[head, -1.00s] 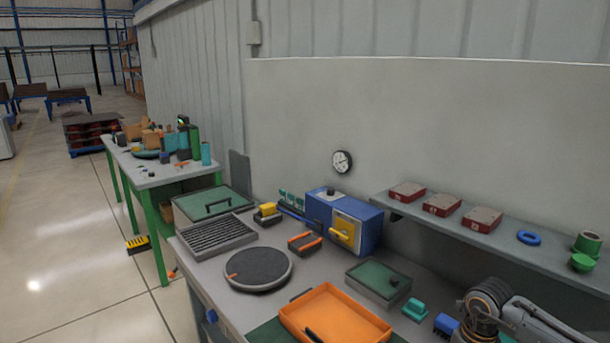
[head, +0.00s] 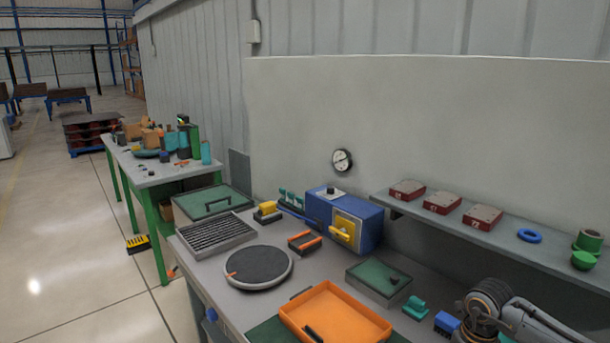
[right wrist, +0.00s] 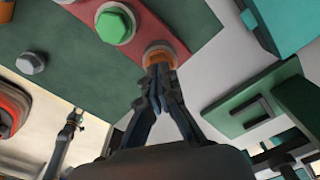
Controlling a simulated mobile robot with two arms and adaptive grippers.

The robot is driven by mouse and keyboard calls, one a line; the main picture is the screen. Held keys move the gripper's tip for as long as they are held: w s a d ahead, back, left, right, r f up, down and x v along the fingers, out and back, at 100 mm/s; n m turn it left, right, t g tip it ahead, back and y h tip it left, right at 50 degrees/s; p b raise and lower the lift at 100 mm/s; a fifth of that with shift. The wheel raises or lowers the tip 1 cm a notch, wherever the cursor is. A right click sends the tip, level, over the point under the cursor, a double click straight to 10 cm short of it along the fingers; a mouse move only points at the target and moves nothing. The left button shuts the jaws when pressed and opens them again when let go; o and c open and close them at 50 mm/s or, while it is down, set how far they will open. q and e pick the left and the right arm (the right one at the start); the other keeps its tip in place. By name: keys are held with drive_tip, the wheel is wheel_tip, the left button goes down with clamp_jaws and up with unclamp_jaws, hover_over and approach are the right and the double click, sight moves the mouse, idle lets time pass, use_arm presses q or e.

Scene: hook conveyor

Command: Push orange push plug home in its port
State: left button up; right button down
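The orange push plug (right wrist: 159,57) shows in the right wrist view, set in a pale round port ring on a dark red strip (right wrist: 163,22). My right gripper (right wrist: 160,74) has its fingertips together right at the plug's face, and they cover part of it. They look to be touching it, but I cannot tell how deep the plug sits. A green hexagonal plug (right wrist: 115,24) in a similar pale ring is at the upper left of it. In the head view only part of my right arm shows at the lower right. My left gripper is in neither view.
The right wrist view shows a grey knob (right wrist: 31,63) and a green panel with a dark handle (right wrist: 247,104). In the head view, an orange tray (head: 362,307), a round dark turntable (head: 259,267) and a blue box (head: 368,235) stand on the bench. A shelf (head: 510,247) runs along the wall.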

drive_tip(key=shift+r+p, duration=1.85)
drive_tip(key=shift+r, duration=1.6)
